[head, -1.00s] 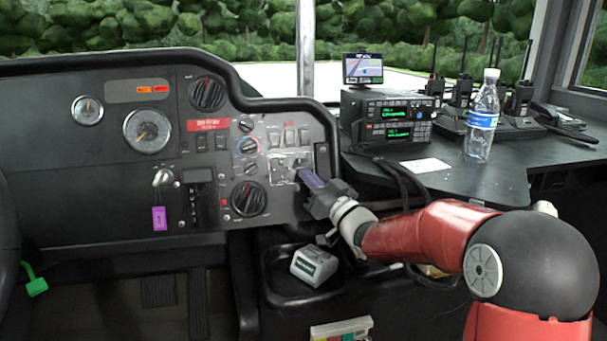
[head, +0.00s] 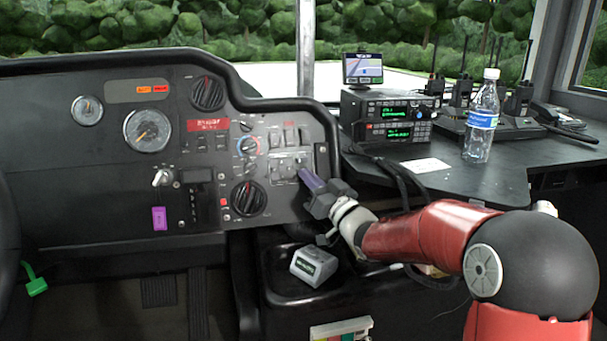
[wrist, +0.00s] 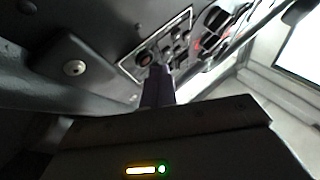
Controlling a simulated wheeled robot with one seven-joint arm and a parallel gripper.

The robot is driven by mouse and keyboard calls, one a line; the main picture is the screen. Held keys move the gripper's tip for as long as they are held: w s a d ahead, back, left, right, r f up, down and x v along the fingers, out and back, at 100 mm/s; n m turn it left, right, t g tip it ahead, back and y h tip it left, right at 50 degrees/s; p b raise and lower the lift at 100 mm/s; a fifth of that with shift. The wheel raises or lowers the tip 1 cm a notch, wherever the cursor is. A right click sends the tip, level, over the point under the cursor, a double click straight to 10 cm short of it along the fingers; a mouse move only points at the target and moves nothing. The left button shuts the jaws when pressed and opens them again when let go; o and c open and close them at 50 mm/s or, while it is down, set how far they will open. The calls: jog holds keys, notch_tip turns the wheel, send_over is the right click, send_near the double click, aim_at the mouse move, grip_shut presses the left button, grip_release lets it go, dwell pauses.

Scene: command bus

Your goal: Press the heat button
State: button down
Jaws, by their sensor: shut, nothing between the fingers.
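The dash switch panel (head: 288,165) holds several small switches and buttons at the right end of the dashboard. I cannot read their labels, so I cannot tell which one is the heat button. My gripper (head: 303,171) is shut and empty, with its purple fingers pointing at the right side of this panel. I cannot tell whether the tips touch the panel. The fingers hide part of it.
A row of rocker switches (head: 289,138) sits above the panel, and a large round knob (head: 249,198) lies to its left. A grey box (head: 314,264) stands in the tray below my arm. A water bottle (head: 482,118) and radios (head: 390,118) stand on the right counter.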

jog(key=shift+w, duration=0.1)
jog(key=shift+w+a+f, duration=0.1)
jog(key=shift+w+f, duration=0.05)
jog(key=shift+w, duration=0.15)
dwell(0.4)
jog(key=shift+b, duration=0.3)
jog(key=shift+s, duration=0.45)
jog(key=shift+r, duration=0.2)
jog(key=s+d+r, duration=0.1)
jog(key=s+r, duration=0.1)
jog(key=s, duration=0.3)
jog(key=shift+s+d, duration=0.2)
jog(key=shift+d, duration=0.2)
